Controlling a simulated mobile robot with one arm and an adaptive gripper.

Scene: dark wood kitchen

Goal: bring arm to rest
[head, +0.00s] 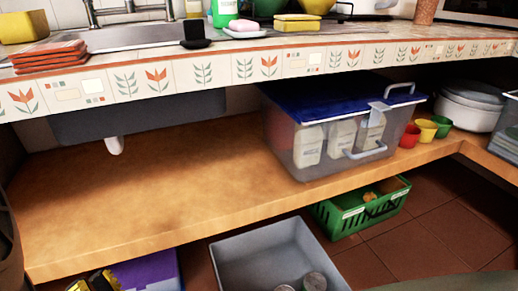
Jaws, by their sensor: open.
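My gripper does not show in the head view. No part that I can tell for sure as my arm is in the picture. The view holds a tiled kitchen counter (215,73) above an open wooden shelf (130,190), with containers on the shelf and on the floor below.
A clear bin with blue lid (280,140) stands on the shelf; its left part is bare. Small coloured cups (427,130) and a white pot (468,112) sit right. A green basket (325,218), grey bin (235,255) and purple box (155,270) stand below.

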